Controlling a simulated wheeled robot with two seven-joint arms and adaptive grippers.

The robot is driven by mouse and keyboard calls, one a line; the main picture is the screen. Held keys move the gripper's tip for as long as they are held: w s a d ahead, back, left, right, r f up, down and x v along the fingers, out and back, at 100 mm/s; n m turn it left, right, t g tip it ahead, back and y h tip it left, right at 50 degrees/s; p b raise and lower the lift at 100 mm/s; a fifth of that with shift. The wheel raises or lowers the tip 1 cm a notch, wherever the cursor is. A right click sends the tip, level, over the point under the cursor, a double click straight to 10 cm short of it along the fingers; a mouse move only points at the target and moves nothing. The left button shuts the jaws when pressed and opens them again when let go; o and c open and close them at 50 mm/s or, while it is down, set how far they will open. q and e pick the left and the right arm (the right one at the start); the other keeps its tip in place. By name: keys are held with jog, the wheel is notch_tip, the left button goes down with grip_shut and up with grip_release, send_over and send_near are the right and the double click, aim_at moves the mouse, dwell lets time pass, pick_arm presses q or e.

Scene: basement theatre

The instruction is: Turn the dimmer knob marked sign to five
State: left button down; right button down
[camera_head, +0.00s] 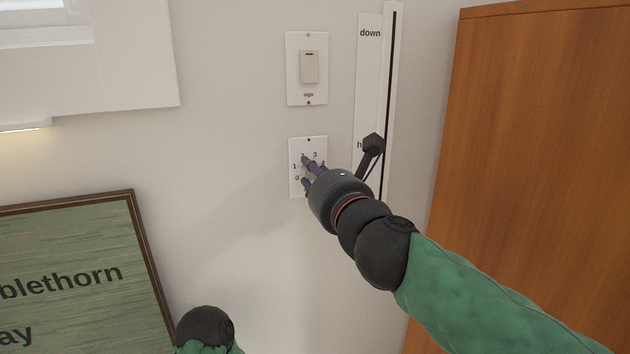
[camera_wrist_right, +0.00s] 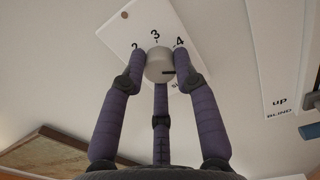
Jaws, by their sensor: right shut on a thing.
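The dimmer knob (camera_wrist_right: 158,62) is a small pale round knob on a white wall plate (camera_head: 296,147). The knob's dark mark (camera_wrist_right: 168,72) points right and slightly down, past the 4. The number 5 and any "sign" label are hidden or unreadable. My left gripper is out of view; only a dark part of that arm shows at the bottom.
A light switch (camera_head: 309,68) sits right above the dimmer plate. A blind slider with a dark handle (camera_head: 373,145) stands close on the right, beside my right gripper. A wooden panel (camera_head: 530,130) is farther right, and a framed green sign (camera_head: 70,270) hangs lower left.

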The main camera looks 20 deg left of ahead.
jog(key=shift+a+f+m, duration=0.15)
jog(key=shift+f+m, duration=0.25)
jog(key=shift+m, duration=0.2)
jog(key=c, duration=1.2)
grip_release()
jog(key=shift+o, duration=1.3)
jog(key=shift+r, duration=0.25)
jog(key=v, duration=1.2)
jog(key=shift+w, duration=0.1)
